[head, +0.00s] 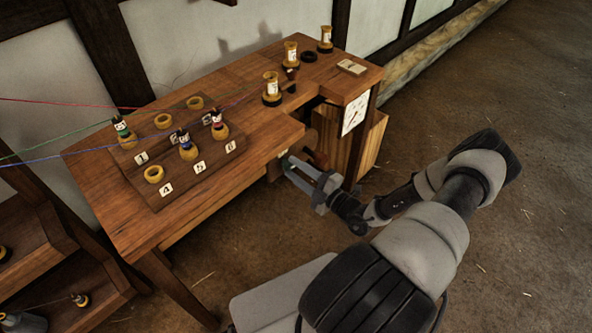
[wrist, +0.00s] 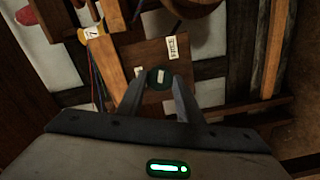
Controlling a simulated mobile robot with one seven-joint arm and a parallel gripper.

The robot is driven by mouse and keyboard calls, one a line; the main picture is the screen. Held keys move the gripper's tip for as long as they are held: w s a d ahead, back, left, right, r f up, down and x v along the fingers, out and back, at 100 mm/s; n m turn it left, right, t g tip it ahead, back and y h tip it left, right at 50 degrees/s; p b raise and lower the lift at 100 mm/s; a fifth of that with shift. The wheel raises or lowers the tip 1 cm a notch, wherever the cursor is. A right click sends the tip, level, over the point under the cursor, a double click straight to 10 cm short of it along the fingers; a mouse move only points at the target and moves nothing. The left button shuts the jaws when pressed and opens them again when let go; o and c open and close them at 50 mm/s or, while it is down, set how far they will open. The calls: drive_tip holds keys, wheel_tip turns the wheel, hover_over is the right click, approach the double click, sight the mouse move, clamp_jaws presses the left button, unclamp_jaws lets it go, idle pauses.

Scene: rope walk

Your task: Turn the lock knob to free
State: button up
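The lock knob (wrist: 159,79) is small, round and dark green, with a pale upright mark on its face. It is set in a brown wooden panel (wrist: 140,52) under the table's front edge. My gripper (wrist: 159,85) points at it, with one finger on each side of the knob and the fingers apart. I cannot tell whether they touch it. A white label with lettering (wrist: 174,47) is above and right of the knob; a smaller one (wrist: 139,71) is to its left. In the head view my gripper (head: 287,166) reaches under the table edge, and the knob is mostly hidden.
Several spools stand at the back right. A white dial (head: 355,113) hangs at the right end. The floor to the right is clear.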

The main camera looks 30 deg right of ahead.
drive_tip(key=o, duration=0.4)
drive_tip(key=v, duration=1.7)
drive_tip(key=shift+s+d, duration=0.1)
drive_tip(key=shift+s, duration=0.1)
